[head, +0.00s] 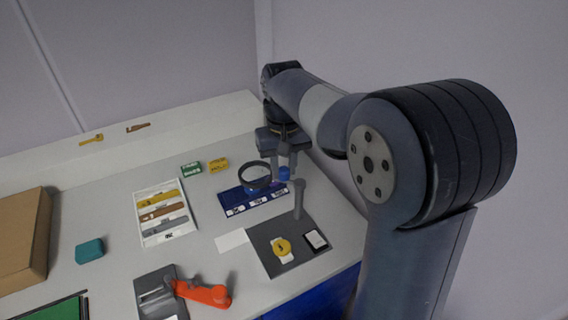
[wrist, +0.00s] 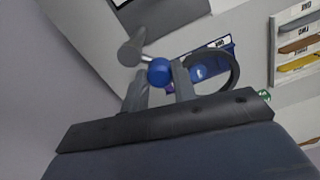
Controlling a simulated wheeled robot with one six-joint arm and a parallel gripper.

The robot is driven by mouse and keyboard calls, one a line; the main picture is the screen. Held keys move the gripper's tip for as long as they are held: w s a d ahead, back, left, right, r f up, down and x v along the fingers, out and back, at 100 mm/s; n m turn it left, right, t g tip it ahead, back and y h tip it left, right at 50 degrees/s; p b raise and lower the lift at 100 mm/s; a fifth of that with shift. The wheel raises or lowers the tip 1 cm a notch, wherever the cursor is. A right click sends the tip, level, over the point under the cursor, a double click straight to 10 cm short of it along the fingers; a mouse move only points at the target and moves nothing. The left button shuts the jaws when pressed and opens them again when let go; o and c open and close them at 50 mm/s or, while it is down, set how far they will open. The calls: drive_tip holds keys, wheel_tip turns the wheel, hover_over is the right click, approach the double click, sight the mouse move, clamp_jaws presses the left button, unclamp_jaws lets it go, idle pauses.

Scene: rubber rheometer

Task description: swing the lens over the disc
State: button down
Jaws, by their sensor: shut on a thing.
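The lens is a dark ring (head: 240,179) on a short arm from a grey post (head: 298,200). In the wrist view the ring (wrist: 237,72) lies right of the blue knob (wrist: 159,71) and the post (wrist: 131,50) left of it. My gripper (head: 286,168) is shut on the blue knob (head: 285,175); its fingers also show in the wrist view (wrist: 160,88). The yellow disc (head: 283,247) lies on a white piece on the dark grey plate (head: 262,236), in front of the post. The lens hangs over the blue tray, apart from the disc.
The blue tray (head: 232,202) with labelled slots stands behind the plate. A white tray (head: 146,191) of coloured strips is to its left. A small white-faced device (head: 316,240) lies right of the disc. An orange-handled tool (head: 205,293) is at the front left.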

drive_tip(key=shift+s+d+n+p, duration=0.25)
drive_tip(key=shift+s+n+p, duration=0.55)
drive_tip(key=shift+n, duration=1.95)
drive_tip(key=shift+s+d+n+p, duration=0.3)
drive_tip(key=shift+s+n+p, duration=0.5)
drive_tip(key=shift+n, duration=1.9)
drive_tip(key=shift+s+d+n+p, duration=0.25)
drive_tip(key=shift+s+n+p, duration=0.5)
drive_tip(key=shift+n, duration=2)
drive_tip(key=shift+s, duration=0.1)
drive_tip(key=c, duration=1.1)
unclamp_jaws()
drive_tip(key=shift+c, duration=0.2)
wheel_tip(320, 180, up, 11)
drive_tip(key=shift+f, duration=0.15)
